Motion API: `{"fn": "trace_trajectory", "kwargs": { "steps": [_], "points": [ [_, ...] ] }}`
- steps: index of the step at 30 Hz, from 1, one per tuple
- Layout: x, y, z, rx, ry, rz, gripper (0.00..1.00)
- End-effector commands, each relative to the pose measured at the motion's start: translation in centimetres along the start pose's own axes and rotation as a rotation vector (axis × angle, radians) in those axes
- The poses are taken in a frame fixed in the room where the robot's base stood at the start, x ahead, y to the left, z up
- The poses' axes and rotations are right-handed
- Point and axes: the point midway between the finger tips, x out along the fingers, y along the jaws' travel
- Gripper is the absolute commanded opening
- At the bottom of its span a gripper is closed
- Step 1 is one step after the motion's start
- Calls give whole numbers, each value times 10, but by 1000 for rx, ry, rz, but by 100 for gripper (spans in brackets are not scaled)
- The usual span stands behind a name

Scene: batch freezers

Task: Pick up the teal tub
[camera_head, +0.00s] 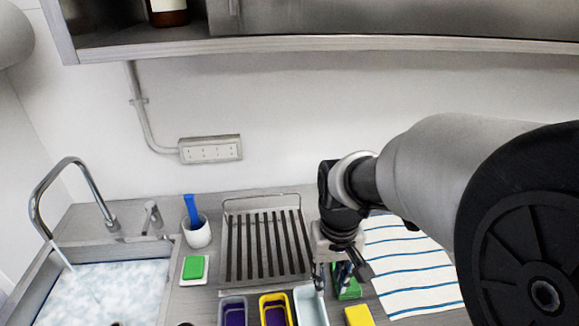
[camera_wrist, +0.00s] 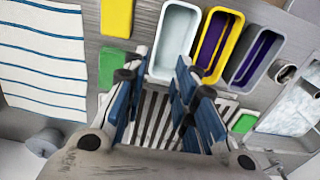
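The teal tub (camera_head: 311,306) is a pale, open rectangular tub, the rightmost of a row of tubs at the bottom of the head view. In the wrist view the teal tub (camera_wrist: 173,44) is at top centre and looks empty. My gripper (camera_head: 336,281) points down just behind and right of it in the head view. In the wrist view my gripper (camera_wrist: 161,66) is open, its blue-padded fingers spread apart with the tub's nearer end showing between and beyond the tips. Nothing is held. I cannot tell whether a finger touches the tub.
A yellow tub (camera_head: 274,299) and a grey tub (camera_head: 233,301) with purple insides stand beside it. A green block (camera_head: 352,290) and a yellow block (camera_head: 358,315) lie to the right, near a striped towel (camera_head: 405,262). A slatted rack (camera_head: 262,245) lies behind; a sink is at left.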

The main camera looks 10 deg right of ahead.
Motion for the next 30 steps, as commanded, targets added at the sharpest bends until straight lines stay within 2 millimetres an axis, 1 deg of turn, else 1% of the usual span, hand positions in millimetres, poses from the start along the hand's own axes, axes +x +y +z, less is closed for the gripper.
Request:
{"fn": "trace_trajectory", "kwargs": {
  "steps": [5,8,15,19,22,28,30],
  "points": [
    [16,0,-6,0,-23,0,26],
    [34,0,-4,0,-25,0,26],
    [88,0,-3,0,-25,0,26],
    [112,0,-3,0,-23,0,26],
    [124,0,-3,0,-23,0,26],
    [133,0,-4,0,-21,0,26],
    [138,0,-4,0,-22,0,26]
  ]
}}
